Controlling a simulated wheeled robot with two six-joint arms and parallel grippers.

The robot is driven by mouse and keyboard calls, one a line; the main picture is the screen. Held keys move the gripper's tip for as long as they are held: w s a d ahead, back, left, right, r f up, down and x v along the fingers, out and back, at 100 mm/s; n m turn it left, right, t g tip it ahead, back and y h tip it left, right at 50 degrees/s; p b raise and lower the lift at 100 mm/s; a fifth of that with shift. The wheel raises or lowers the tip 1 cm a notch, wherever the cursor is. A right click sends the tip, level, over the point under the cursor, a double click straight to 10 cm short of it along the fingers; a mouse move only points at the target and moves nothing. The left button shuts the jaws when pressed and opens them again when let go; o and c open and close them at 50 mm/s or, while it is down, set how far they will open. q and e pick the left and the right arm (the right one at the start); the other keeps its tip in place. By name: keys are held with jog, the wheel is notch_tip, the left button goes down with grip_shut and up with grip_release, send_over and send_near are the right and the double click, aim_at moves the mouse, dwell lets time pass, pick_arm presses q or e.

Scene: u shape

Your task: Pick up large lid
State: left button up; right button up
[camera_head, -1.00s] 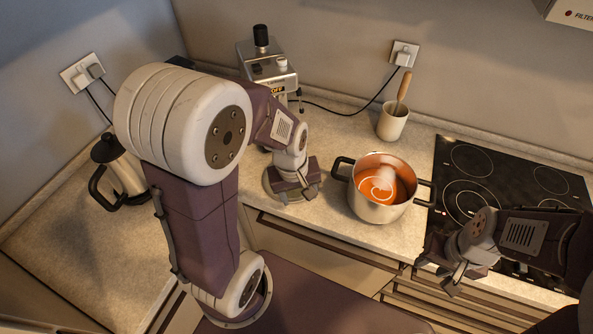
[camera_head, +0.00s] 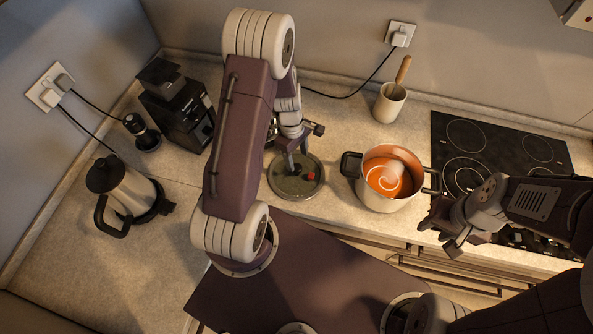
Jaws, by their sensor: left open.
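The large lid (camera_head: 282,187) is a round, see-through disc with a pale rim, lying flat on the counter left of the pot. A small red spot and a dark part show near its middle. My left gripper (camera_head: 298,165) is open, pointing down over the lid's middle; whether its fingers touch the lid's handle is too small to tell. My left arm hides the counter just left of the lid. My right gripper (camera_head: 440,232) is open and empty, at the counter's front edge right of the pot.
A steel pot (camera_head: 378,198) with orange soup stands right of the lid, its handles sticking out sideways. A black hob (camera_head: 480,140) is further right. A utensil cup (camera_head: 388,106) stands behind. A kettle (camera_head: 125,190) and coffee grinder (camera_head: 180,110) are at left.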

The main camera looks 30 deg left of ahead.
aim_at(297, 166)
pick_arm(q)
jog(key=shift+s+f, duration=0.2)
jog(key=shift+f, duration=0.1)
jog(key=f, duration=0.2)
jog(key=s+d+f, duration=0.1)
jog(key=shift+s+f, duration=0.1)
jog(key=shift+f, duration=0.5)
jog(key=shift+w+a+f, duration=0.1)
jog(key=shift+w+a, duration=0.1)
jog(key=shift+w, duration=0.05)
jog(key=shift+s, duration=0.15)
grip_shut()
jog(key=shift+d, duration=0.1)
jog(key=shift+r, duration=0.25)
notch_tip(297, 166, up, 10)
jog(key=shift+f, duration=0.15)
